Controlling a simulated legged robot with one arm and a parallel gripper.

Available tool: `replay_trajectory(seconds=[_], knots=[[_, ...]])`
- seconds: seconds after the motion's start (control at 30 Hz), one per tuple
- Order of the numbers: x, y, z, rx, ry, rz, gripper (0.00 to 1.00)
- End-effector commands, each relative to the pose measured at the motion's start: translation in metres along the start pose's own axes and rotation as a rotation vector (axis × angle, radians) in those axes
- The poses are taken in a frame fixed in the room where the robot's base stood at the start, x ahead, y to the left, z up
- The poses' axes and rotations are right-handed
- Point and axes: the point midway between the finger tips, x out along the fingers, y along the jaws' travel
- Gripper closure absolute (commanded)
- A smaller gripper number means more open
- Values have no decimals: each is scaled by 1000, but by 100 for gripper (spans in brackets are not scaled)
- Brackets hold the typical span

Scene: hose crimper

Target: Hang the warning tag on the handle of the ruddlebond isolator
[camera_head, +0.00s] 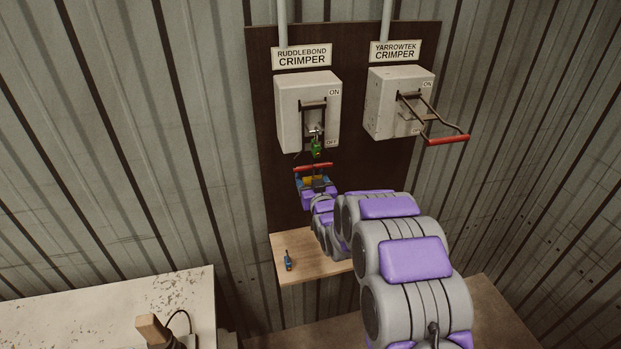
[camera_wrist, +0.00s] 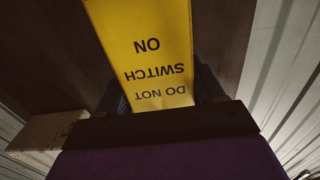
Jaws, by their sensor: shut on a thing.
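The ruddlebond isolator (camera_head: 292,108) is a grey box on the dark board, under a sign reading RUDDLEBOND CRIMPER. Its handle, with a red grip (camera_head: 313,167), hangs down toward the OFF mark. A green padlock (camera_head: 316,148) hangs at the lower front of the box by the handle. My gripper (camera_head: 315,183) is just below the red grip, shut on the yellow warning tag. In the wrist view the warning tag (camera_wrist: 150,60) fills the top middle, its words DO NOT SWITCH ON upside down. I cannot tell whether the tag touches the handle; its far end is cut off.
The yarrowtek isolator (camera_head: 388,100) is to the right, its red-gripped handle (camera_head: 447,139) sticking outward. A blue padlock (camera_head: 288,261) stands on the wooden shelf (camera_head: 300,274) below the board. A worn pale table (camera_head: 90,310) is at lower left.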

Motion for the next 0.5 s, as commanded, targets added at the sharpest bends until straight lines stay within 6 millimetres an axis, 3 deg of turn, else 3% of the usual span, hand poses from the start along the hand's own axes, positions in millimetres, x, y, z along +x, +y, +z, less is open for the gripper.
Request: replay_trajectory(seconds=[0.27,0.3,0.5], knots=[[0,0,0,0,1,0,61],[0,0,0,0,1,0,31],[0,0,0,0,1,0,12]])
